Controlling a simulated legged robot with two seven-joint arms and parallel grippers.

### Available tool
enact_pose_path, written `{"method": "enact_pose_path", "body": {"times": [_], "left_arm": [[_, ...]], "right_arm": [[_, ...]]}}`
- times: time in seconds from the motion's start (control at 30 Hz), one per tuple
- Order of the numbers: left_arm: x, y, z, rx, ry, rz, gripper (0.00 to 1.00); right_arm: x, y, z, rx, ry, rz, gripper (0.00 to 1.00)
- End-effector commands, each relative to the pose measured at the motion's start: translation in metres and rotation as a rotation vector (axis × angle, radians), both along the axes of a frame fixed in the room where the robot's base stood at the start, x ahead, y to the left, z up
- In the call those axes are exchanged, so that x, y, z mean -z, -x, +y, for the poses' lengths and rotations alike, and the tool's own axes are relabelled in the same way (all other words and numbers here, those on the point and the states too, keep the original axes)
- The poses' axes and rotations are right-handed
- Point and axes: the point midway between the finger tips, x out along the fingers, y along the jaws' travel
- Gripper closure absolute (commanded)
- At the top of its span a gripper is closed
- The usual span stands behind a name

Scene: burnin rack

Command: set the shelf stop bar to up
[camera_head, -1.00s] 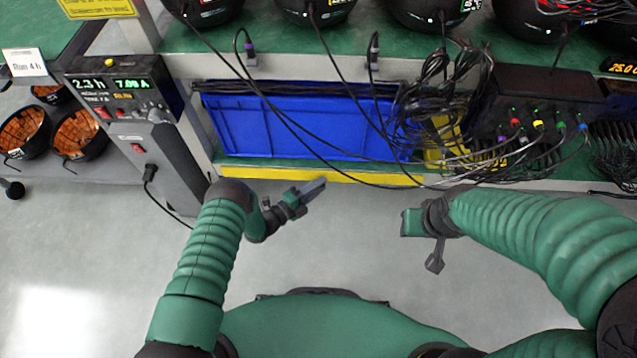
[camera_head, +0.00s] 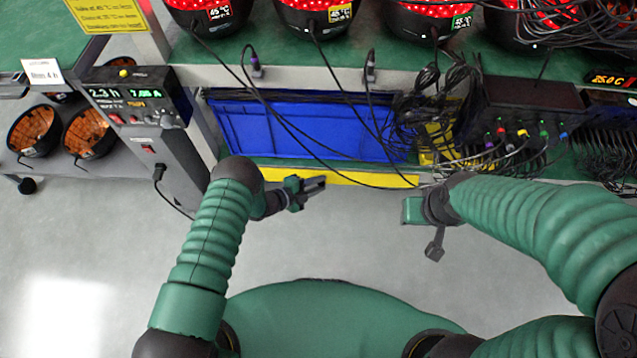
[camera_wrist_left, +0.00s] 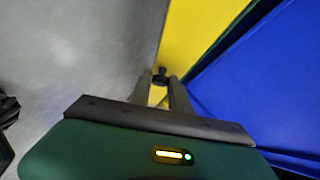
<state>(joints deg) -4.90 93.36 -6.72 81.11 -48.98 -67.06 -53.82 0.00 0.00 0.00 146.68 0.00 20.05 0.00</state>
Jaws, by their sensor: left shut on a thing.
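The shelf stop bar (camera_head: 370,178) is a yellow strip along the front of the lower shelf, in front of a blue bin. It also shows in the left wrist view (camera_wrist_left: 193,40), running away beside the blue bin. My left gripper (camera_head: 320,184) is at the bar's left part. In the wrist view its two fingers (camera_wrist_left: 162,88) are shut on the bar, with a small dark knob (camera_wrist_left: 161,72) at their tips. The fingers hide part of the bar. My right gripper (camera_head: 422,224) hangs away from the shelf over the floor; its finger opening is unclear.
The blue bin (camera_head: 300,130) fills the shelf behind the bar. Loose black cables (camera_head: 440,95) hang in front of it, one down to the bar. A control post (camera_head: 135,97) stands at the left. Bare grey floor (camera_head: 345,235) lies between my arms.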

Motion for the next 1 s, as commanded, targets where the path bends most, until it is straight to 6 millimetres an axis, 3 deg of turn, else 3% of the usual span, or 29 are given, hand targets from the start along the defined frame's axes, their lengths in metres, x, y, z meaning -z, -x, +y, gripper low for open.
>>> {"method": "enact_pose_path", "body": {"times": [0.27, 0.3, 0.47, 0.77, 0.87, 1.0], "left_arm": [[0.004, 0.001, 0.006, -0.006, -0.01, 0.008, 1.0], [0.004, 0.001, 0.006, -0.006, -0.01, 0.008, 0.76], [0.003, 0.001, 0.004, -0.004, -0.007, 0.005, 0.56], [0.0, 0.001, 0.002, -0.001, -0.004, 0.001, 0.56], [-0.006, 0.007, 0.009, -0.002, -0.005, 0.003, 0.56], [-0.022, 0.025, 0.033, -0.003, -0.006, 0.004, 0.56]], "right_arm": [[0.0, 0.0, 0.0, 0.0, 0.0, 0.0, 0.64], [0.0, 0.0, 0.0, 0.0, 0.0, 0.0, 0.64], [0.0, 0.0, 0.0, 0.0, 0.0, 0.0, 0.64], [-0.001, 0.0, 0.0, 0.0, 0.0, 0.0, 0.64], [-0.007, 0.0, 0.0, 0.0, 0.0, 0.0, 0.64], [-0.023, 0.0, 0.0, 0.0, 0.0, 0.0, 0.64]]}}
